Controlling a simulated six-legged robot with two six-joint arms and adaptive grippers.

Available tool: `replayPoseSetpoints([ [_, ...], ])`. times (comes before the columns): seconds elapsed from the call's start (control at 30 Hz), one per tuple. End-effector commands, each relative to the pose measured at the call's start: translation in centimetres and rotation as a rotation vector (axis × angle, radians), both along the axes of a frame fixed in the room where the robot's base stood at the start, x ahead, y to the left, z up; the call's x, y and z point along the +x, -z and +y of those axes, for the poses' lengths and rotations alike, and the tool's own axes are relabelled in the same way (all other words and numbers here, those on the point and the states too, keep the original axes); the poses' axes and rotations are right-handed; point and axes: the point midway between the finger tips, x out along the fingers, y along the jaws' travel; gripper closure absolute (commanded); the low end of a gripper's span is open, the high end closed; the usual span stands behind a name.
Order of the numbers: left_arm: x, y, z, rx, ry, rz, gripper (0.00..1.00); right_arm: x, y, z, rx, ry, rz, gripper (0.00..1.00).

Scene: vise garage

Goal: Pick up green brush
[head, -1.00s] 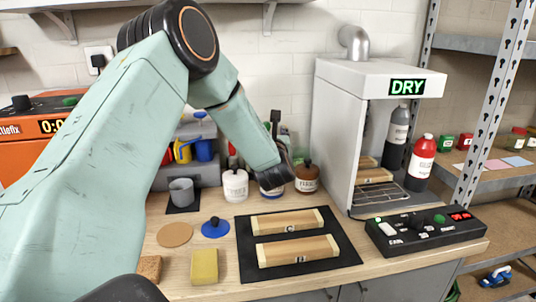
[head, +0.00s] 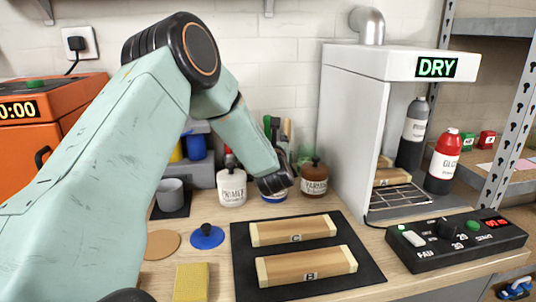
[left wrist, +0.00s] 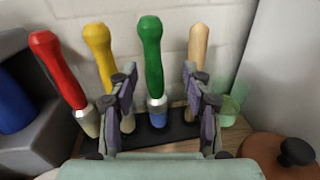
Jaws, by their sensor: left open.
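The green brush (left wrist: 151,65) stands upright, handle up, in a dark holder (left wrist: 178,132) against the wall in the left wrist view. My left gripper (left wrist: 157,85) is open there, with one finger on each side of the green brush in the picture. I cannot tell whether either finger touches it. In the head view my left gripper (head: 277,184) is at the back of the bench, and its fingers are mostly hidden. A bit of green handle (head: 267,127) shows above it. My right gripper is not in view.
Red (left wrist: 58,68), yellow (left wrist: 100,55) and bare wood (left wrist: 198,48) handles stand beside the green one. A primer jar (head: 232,190) and a varnish jar (head: 314,180) flank my gripper. The drying cabinet (head: 345,130) stands to the right. Two wooden blocks lie on a black mat (head: 245,283).

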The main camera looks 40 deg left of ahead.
Motion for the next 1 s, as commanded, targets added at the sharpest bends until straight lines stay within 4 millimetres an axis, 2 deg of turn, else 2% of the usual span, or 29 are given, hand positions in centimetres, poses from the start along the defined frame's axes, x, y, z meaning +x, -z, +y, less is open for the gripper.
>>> replayPoseSetpoints([
  [0.17, 0.6, 0.2, 0.9, 0.0, -0.002, 0.001, 0.51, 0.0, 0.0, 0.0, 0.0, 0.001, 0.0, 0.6],
  [0.33, 2.0, 0.7, 3.0, 0.001, -0.003, 0.001, 0.51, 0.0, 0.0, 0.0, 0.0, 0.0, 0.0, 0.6],
  [0.5, 3.4, 0.6, 4.0, 0.001, -0.001, 0.001, 0.51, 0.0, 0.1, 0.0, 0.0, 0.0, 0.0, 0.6],
  [0.83, 3.9, 0.7, 4.5, -0.001, 0.0, 0.002, 0.51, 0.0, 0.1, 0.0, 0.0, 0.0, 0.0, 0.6],
  [1.0, 3.8, 0.7, 4.5, 0.0, 0.0, 0.001, 0.64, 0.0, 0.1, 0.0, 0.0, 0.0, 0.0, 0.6],
])
